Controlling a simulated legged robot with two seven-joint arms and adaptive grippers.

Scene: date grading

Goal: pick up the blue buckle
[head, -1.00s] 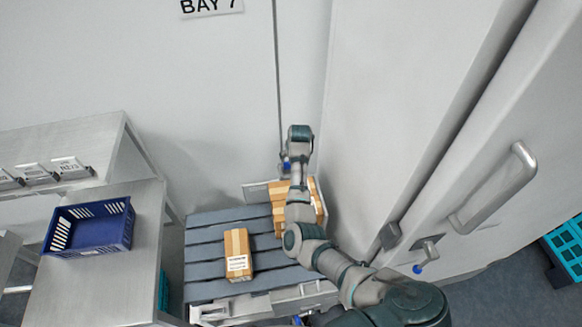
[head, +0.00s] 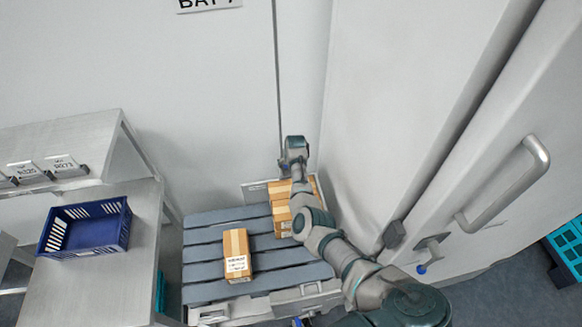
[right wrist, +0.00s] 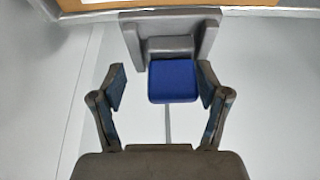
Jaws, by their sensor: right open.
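The blue buckle (right wrist: 173,81) is a small square block set in a grey holder (right wrist: 170,30) in the right wrist view. My right gripper (right wrist: 161,88) is open, with one finger to the left and one to the right of the buckle. Both fingers appear clear of it; how far the buckle lies in depth I cannot tell. In the head view my right gripper (head: 290,172) is by the far edge of the pallet, next to stacked cartons, and the buckle is hidden there. My left gripper is not in view.
A grey slatted pallet (head: 203,252) bears a carton (head: 237,255) and stacked cartons (head: 280,212). A blue crate (head: 122,228) stands on a steel table (head: 95,290) at left. A wall is close behind, and a door with a handle (head: 505,185) is at right.

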